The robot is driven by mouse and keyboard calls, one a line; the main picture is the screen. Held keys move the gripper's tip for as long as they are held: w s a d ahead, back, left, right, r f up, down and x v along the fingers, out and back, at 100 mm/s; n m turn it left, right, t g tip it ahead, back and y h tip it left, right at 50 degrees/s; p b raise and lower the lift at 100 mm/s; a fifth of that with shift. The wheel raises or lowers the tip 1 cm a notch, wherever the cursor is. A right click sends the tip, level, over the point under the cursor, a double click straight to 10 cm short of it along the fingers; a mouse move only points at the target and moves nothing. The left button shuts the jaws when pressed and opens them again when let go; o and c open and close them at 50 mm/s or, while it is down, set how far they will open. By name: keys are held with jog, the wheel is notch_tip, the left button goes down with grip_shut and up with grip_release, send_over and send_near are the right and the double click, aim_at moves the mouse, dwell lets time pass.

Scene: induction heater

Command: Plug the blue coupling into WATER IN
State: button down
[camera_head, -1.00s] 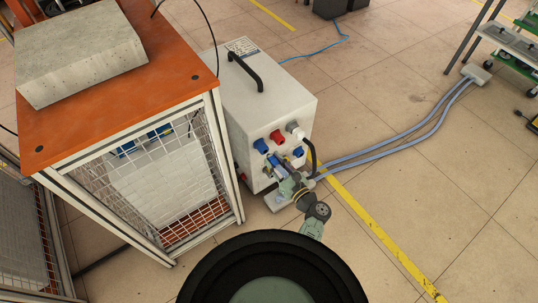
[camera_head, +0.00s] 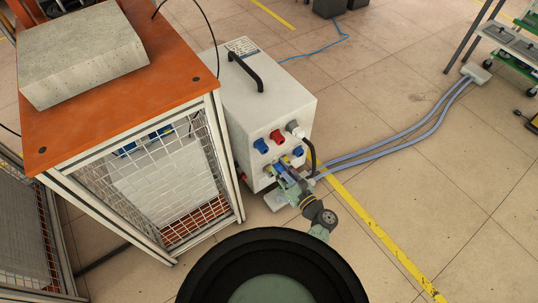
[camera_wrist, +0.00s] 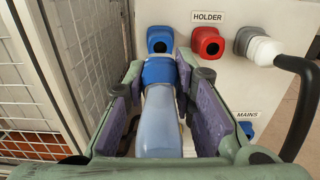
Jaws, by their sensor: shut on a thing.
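A blue coupling (camera_wrist: 160,72) with a pale blue hose end (camera_wrist: 162,115) is between the fingers of my gripper (camera_wrist: 163,82), which is shut on it in the wrist view. It points toward the front panel of the white heater box (camera_head: 262,100). In the head view my gripper (camera_head: 281,172) is close to the lower part of that panel. No WATER IN label can be read. The panel spot straight ahead of the coupling is hidden, so I cannot tell whether the coupling touches a port.
The panel carries a blue socket (camera_wrist: 159,38), a red socket (camera_wrist: 208,42) and a grey-white plug (camera_wrist: 260,45) with a black cable, near the HOLDER label. A MAINS socket (camera_wrist: 246,129) is lower right. A mesh cage (camera_head: 190,165) stands close on the left. Pale hoses (camera_head: 400,133) cross the floor.

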jog(key=shift+s+f, duration=0.1)
jog(key=shift+s, duration=0.25)
jog(key=s+f+m+t+h, duration=0.1)
jog(key=m+h, duration=0.1)
jog(key=h, duration=0.1)
jog(key=s+a+m+t+h, duration=0.1)
jog(key=m+h, duration=0.1)
jog(key=h, duration=0.2)
jog(key=s+a+f+m+t+h, duration=0.1)
jog(key=m+h, duration=0.2)
jog(key=shift+s+a+f+h, duration=0.2)
jog(key=shift+s+f+h, duration=0.1)
jog(key=shift+s+f, duration=0.05)
jog(key=shift+w+d, duration=0.1)
